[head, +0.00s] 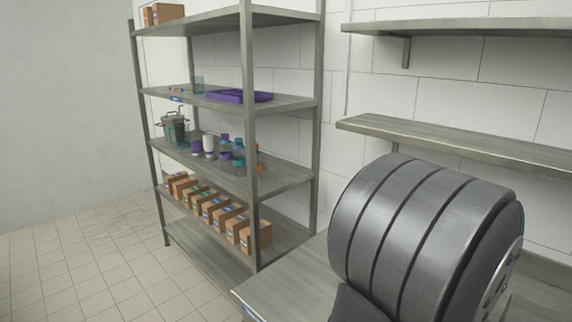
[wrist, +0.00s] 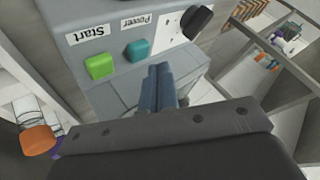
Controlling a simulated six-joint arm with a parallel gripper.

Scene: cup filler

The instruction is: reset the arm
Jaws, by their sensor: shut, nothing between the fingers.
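My gripper (wrist: 158,76) shows in the wrist view with its two blue-grey fingers together and nothing between them. They point toward a grey control panel (wrist: 100,14). The fingertips appear just below a teal button (wrist: 137,50) in the picture, with a green button (wrist: 99,65) to their left. I cannot tell from this angle how much space lies between the fingers and the panel. The panel's labels read "Start" (wrist: 88,31) and "Power" (wrist: 146,19), upside down in this view. My gripper is not visible in the head view.
A black knob (wrist: 197,21) sits right of the buttons. An orange object (wrist: 38,140) is at the lower left of the wrist view. In the head view, a metal shelf rack holds cardboard boxes (head: 221,216), bottles and a purple tray (head: 240,96). The tiled floor (head: 75,265) looks clear.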

